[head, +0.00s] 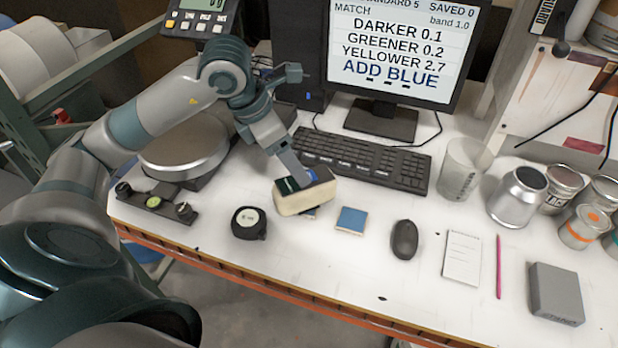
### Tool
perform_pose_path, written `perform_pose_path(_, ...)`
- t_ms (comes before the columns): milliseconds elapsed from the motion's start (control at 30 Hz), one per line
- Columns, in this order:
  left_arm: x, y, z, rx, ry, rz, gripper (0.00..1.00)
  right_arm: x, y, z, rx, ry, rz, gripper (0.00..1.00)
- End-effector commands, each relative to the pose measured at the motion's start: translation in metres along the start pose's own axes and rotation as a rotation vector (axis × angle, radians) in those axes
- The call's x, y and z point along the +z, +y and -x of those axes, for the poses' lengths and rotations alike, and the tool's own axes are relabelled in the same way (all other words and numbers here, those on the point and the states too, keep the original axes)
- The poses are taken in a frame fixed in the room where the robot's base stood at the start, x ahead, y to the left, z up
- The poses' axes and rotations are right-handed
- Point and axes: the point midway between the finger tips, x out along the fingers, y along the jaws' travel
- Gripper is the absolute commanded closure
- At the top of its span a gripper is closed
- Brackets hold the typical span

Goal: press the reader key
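The reader (305,200) is a cream block with a dark top and a small blue spot, apparently its key (312,175), on the bench in front of the keyboard. A sliver of a blue tile shows at its lower edge. My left gripper (296,178) points down at the reader's top with its fingers together and nothing visible between them. The tips are at or just beside the blue spot; I cannot tell whether they press it. The monitor (398,50) reads "SAVED 0", "DARKER 0.1", "GREENER 0.2", "YELLOWER 2.7", "ADD BLUE". My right gripper is out of view.
A blue tile (351,219), mouse (404,239) and notepad (462,257) lie right of the reader. A black round tape-like object (248,223) is at its left. The keyboard (362,160) is close behind. A clear beaker (462,170) and several cans stand at right.

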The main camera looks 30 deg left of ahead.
Motion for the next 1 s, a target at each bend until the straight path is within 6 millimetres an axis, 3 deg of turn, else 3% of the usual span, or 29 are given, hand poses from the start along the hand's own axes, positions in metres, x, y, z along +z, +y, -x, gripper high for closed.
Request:
perform_pose_path(400, 0.0000, 0.0000, 0.0000, 0.000, 0.000, 0.000, 0.33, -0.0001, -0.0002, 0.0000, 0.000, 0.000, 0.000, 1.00)
perform_pose_path(600, 0.0000, 0.0000, 0.0000, 0.000, 0.000, 0.000, 0.81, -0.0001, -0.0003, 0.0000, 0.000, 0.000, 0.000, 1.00)
perform_pose_path(700, 0.0000, 0.0000, 0.0000, 0.000, 0.000, 0.000, 1.00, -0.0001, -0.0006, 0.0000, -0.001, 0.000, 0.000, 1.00)
perform_pose_path(1000, 0.0000, 0.0000, 0.0000, 0.000, 0.000, 0.000, 1.00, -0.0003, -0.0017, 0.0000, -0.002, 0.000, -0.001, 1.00)
